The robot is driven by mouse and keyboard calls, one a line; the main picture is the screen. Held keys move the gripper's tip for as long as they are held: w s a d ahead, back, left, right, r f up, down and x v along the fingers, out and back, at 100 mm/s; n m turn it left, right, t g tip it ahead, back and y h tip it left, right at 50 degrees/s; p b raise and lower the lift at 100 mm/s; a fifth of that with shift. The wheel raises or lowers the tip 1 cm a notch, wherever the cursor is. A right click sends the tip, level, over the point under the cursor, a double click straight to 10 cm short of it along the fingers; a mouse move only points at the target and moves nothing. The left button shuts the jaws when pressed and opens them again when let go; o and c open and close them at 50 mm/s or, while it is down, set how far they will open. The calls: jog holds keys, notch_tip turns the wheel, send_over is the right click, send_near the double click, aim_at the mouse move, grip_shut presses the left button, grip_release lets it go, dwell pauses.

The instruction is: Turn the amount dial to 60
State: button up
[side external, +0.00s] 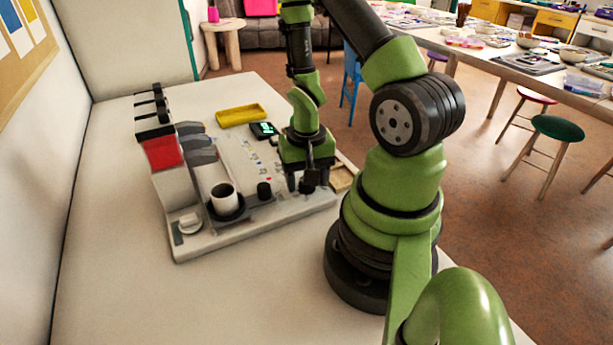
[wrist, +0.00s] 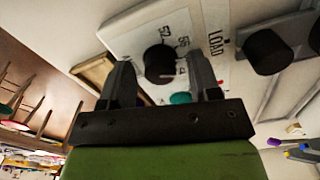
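The amount dial is a black round knob (wrist: 160,62) on a white plate (wrist: 125,38) with printed numbers; 52 and 56 can be read in the wrist view. A small pale mark shows at the knob's lower edge. My gripper (wrist: 160,58) is open, with one dark finger on each side of the knob. Whether the fingers touch it I cannot tell. In the side external view my gripper (side external: 303,184) points down over the near right end of the pale board (side external: 250,236), and the dial is mostly hidden there.
A second black knob (wrist: 268,52) stands beside the LOAD lettering (wrist: 216,42). On the board are a white cup (side external: 223,193), a red block (side external: 162,152) and a small dark display (side external: 264,129). A yellow tray (side external: 240,116) lies behind. The table's front left is clear.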

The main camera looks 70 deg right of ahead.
jog(key=shift+r, duration=0.1)
notch_tip(320, 180, up, 10)
dwell(0.7)
dwell(0.3)
jog(key=s+a+r+n+t+y, duration=0.1)
jog(key=a+r+n+t, duration=0.6)
jog(key=a+r, duration=0.7)
notch_tip(320, 180, up, 4)
jog(key=shift+s+a+r+y, duration=0.1)
jog(key=shift+s+a+y, duration=0.2)
jog(key=shift+s+y, duration=0.15)
